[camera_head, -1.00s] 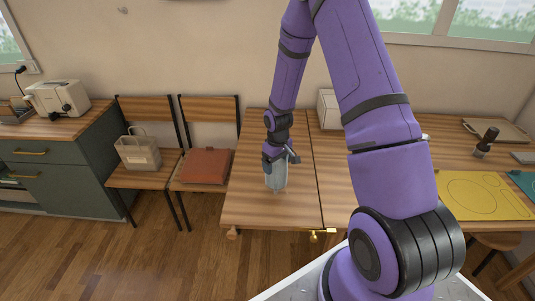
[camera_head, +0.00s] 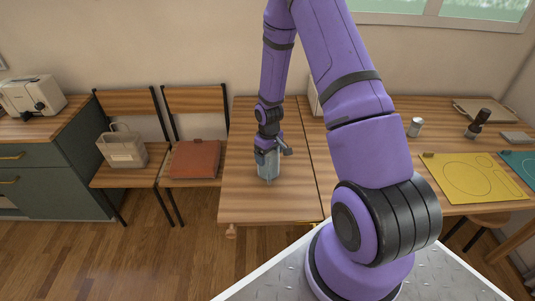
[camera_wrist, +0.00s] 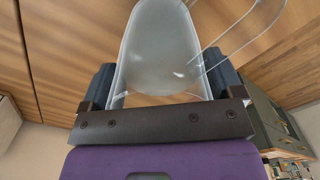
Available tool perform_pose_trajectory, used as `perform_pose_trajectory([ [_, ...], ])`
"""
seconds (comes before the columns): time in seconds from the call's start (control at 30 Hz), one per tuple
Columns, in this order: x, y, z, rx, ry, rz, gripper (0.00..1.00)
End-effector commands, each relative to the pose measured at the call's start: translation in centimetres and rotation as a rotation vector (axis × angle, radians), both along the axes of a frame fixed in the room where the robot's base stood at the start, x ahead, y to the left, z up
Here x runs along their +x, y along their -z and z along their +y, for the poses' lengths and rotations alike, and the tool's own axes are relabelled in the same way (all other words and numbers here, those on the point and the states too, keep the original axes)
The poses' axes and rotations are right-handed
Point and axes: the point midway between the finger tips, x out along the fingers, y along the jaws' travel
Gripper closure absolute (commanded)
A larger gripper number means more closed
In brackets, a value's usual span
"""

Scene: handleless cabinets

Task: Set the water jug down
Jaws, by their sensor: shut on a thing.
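The water jug (camera_head: 268,172) is a clear, bluish vessel at the left part of the wooden table (camera_head: 240,205). My gripper (camera_head: 267,154) is above it, pointing down, and shut on it. In the wrist view the jug (camera_wrist: 160,50) sits between the two fingers of my gripper (camera_wrist: 160,88), with its thin clear handle out to the right. The jug looks upright over the tabletop. I cannot tell whether its base touches the wood.
Right of the jug, the table holds a yellow mat (camera_head: 470,178), a small shaker (camera_head: 415,127), a dark-topped bottle (camera_head: 477,123) and a tray (camera_head: 483,110). Chairs at left carry a bag (camera_head: 123,149) and a red-brown folder (camera_head: 195,159). The tabletop around the jug is clear.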

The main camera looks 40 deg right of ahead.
Motion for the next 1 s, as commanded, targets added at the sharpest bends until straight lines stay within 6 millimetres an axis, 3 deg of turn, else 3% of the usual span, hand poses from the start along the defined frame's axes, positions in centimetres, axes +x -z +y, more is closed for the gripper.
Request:
perform_pose_trajectory([
  [0.17,0.1,0.2,0.0,0.0,0.0,-0.001,0.69],
  [0.2,0.0,0.3,0.0,0.0,0.0,0.0,0.07],
  [0.23,0.0,0.3,0.0,0.0,0.0,0.0,0.0],
  [0.63,0.1,-0.7,0.0,-0.001,0.0,-0.002,0.0],
  [1.0,0.1,-7.0,0.0,-0.001,0.0,-0.004,0.0],
])
